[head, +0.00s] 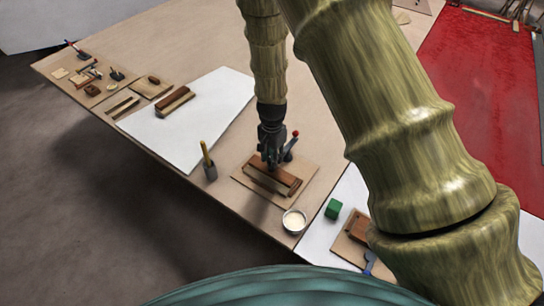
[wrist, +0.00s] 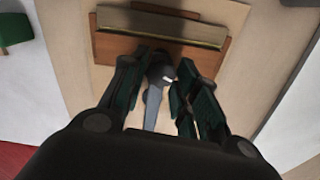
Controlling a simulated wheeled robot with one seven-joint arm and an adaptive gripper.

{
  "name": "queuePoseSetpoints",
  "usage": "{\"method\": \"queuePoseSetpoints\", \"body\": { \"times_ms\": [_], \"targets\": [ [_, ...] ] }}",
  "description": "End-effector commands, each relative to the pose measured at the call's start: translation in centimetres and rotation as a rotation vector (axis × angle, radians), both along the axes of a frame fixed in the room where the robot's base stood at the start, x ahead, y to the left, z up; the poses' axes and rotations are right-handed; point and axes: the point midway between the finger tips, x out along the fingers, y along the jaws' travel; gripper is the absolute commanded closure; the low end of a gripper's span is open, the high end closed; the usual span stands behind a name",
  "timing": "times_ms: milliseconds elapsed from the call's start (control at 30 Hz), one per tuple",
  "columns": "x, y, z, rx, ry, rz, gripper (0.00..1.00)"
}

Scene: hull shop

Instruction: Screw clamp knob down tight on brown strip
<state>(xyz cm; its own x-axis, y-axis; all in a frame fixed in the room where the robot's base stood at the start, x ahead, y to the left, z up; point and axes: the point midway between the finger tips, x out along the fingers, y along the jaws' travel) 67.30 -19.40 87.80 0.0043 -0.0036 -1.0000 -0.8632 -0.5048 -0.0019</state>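A reddish-brown wooden piece (head: 288,180) with a paler long edge lies on a thin tan board (head: 242,188) on the bench. In the wrist view, a long brown strip (wrist: 110,48) runs across the top, with a tan bar (wrist: 160,24) along it. A grey clamp part with a rounded head (wrist: 160,70) and a long grey arm stands beside the strip. My gripper (wrist: 162,78) points down there, one finger on each side of the rounded head. Whether the fingers press on it is unclear. In the head view, my gripper (head: 271,158) hides much of the clamp; a red ball (head: 295,133) shows beside it.
A white cup (head: 294,221) stands close in front of the board. A grey holder with a yellow stick (head: 209,168) is left, a green block (head: 333,208) right. A second brown block (head: 175,101) lies on a white sheet (head: 215,100), which has clear room. Small tools lie far left.

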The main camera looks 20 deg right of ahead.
Motion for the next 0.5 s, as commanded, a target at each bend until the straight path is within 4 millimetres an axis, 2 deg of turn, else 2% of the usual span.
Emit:
{"method": "queuePoseSetpoints", "body": {
  "times_ms": [33, 67, 100, 500],
  "targets": [
    [0.08, -0.04, 0.09, 0.000, -0.001, 0.000, 0.57],
    [0.06, -0.01, 0.07, 0.001, -0.001, 0.000, 0.52],
    [0.03, 0.04, 0.05, 0.001, -0.001, 0.001, 0.51],
    [-0.04, 0.24, 0.53, 0.002, 0.001, 0.003, 0.51]
  ]
}}
